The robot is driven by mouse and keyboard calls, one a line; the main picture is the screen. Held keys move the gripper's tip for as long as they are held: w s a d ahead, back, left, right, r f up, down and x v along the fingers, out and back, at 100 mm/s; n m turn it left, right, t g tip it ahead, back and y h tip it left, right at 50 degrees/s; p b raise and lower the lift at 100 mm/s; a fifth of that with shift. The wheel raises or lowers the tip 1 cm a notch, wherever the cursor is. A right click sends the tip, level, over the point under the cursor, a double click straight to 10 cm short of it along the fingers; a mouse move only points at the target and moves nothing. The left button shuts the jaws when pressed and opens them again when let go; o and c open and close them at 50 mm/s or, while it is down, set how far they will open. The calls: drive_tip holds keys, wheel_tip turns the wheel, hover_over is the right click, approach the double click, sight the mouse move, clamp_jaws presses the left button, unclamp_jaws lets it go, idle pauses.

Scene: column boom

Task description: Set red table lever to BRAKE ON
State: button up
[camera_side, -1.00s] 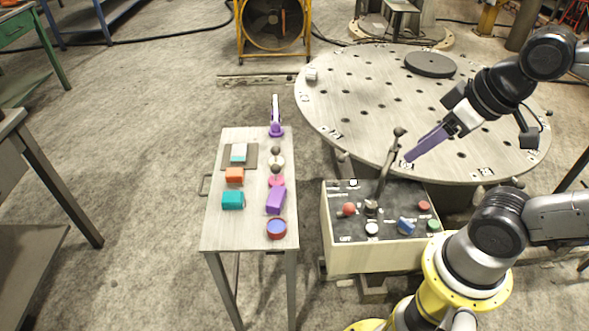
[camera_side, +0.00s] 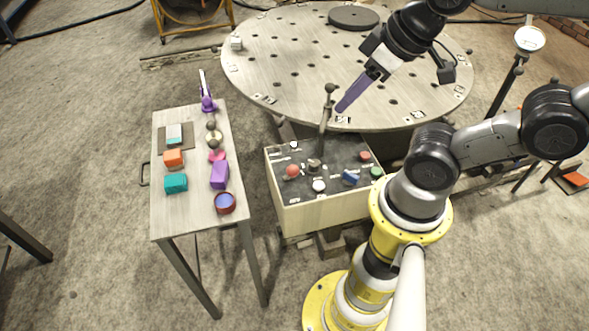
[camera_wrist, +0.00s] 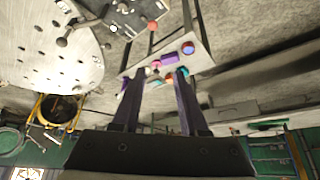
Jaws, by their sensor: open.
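A pale control box (camera_side: 320,205) with a dark top stands between the small bench and the round table. A red ball knob (camera_side: 291,171) sits on the left part of its top. It also shows in the wrist view (camera_wrist: 152,25). I cannot read the labels beside it, so its setting is unclear. A tall dark lever (camera_side: 325,120) with a ball end rises behind it from the box. My gripper (camera_side: 342,107) has purple fingers, angled down to the left, just right of the tall lever's top in the picture. In the wrist view its fingers (camera_wrist: 159,75) are apart and empty.
The round table (camera_side: 280,70) with holes lies behind the box. The small bench (camera_side: 190,222) at left holds several coloured blocks and a purple-based upright item (camera_side: 207,103). A blue piece (camera_side: 350,177), a red button (camera_side: 365,156) and a green button (camera_side: 376,172) are on the box.

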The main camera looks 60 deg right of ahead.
drive_tip(key=shift+w+n, duration=0.1)
drive_tip(key=shift+n, duration=0.4)
drive_tip(key=c, duration=0.5)
drive_tip(key=shift+w+r+n, duration=0.2)
drive_tip(key=shift+w+n, duration=0.05)
drive_tip(key=shift+n, duration=0.35)
clamp_jaws()
drive_tip(key=w+f+n, duration=0.6)
drive_tip(key=w+n, duration=0.3)
drive_tip(key=n, duration=0.7)
drive_tip(key=s+a+f+n+g, duration=0.1)
drive_tip(key=f+n+g, duration=0.1)
drive_tip(key=f, duration=0.5)
drive_tip(key=s+a+f+n+g, duration=0.1)
drive_tip(key=a+f+n+g, duration=0.1)
drive_tip(key=f+n, duration=0.3)
wheel_tip(320, 180, down, 3)
drive_tip(key=shift+a+f+h, duration=0.15)
drive_tip(key=shift+a+h, duration=0.05)
drive_tip(key=shift+h, duration=0.1)
